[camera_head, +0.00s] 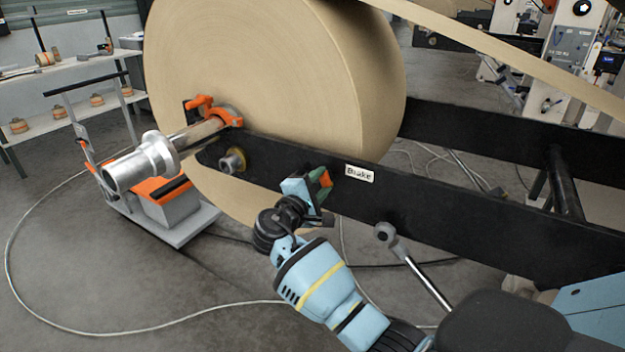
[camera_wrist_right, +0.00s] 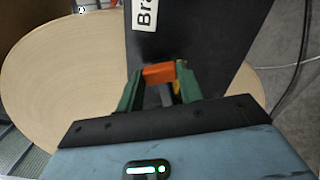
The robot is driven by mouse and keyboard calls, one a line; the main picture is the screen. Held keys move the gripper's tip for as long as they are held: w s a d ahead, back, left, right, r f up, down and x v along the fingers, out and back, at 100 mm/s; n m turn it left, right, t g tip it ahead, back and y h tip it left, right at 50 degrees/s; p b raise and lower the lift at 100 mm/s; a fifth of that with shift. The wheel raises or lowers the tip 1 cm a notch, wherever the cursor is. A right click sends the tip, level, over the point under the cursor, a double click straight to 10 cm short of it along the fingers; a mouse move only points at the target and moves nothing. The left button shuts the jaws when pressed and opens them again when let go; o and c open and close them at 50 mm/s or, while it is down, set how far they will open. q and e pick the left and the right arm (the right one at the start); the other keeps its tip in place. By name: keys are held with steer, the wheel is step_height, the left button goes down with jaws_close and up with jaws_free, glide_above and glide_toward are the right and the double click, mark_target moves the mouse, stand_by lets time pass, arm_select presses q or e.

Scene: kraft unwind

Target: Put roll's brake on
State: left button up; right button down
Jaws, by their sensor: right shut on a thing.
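The large kraft paper roll (camera_head: 270,70) sits on its shaft between black frame beams. A white "Brake" label (camera_head: 359,173) is on the near black beam (camera_head: 440,215). My right gripper (camera_head: 321,183) is at that beam, just left of the label. It is shut on an orange brake handle (camera_head: 326,177). In the right wrist view the orange handle (camera_wrist_right: 158,73) lies between the green fingers, below the partly cropped label (camera_wrist_right: 145,14). The fingers hide part of the handle. The roll (camera_wrist_right: 50,90) also shows there. My left gripper is not in view.
A silver shaft end (camera_head: 135,165) sticks out left of the roll, beside an orange clamp (camera_head: 230,117). A grey-handled lever (camera_head: 385,233) stands right of my right arm. A trolley (camera_head: 170,208) and shelves (camera_head: 70,115) are at left. Cables cross the floor.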

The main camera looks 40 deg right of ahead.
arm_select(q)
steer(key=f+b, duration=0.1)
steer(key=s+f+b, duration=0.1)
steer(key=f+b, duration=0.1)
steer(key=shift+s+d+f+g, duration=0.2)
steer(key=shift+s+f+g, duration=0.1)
arm_select(e)
steer(key=f+m, duration=0.1)
steer(key=m, duration=0.1)
steer(key=f+m, duration=0.1)
steer(key=f, duration=0.1)
steer(key=shift+s+f+m, duration=0.1)
steer(key=shift+s+m, duration=0.1)
steer(key=shift+m, duration=0.2)
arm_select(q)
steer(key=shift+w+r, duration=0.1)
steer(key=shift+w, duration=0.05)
arm_select(e)
steer(key=c, duration=1.4)
jaws_free()
steer(key=o, duration=0.5)
steer(key=shift+d, duration=0.1)
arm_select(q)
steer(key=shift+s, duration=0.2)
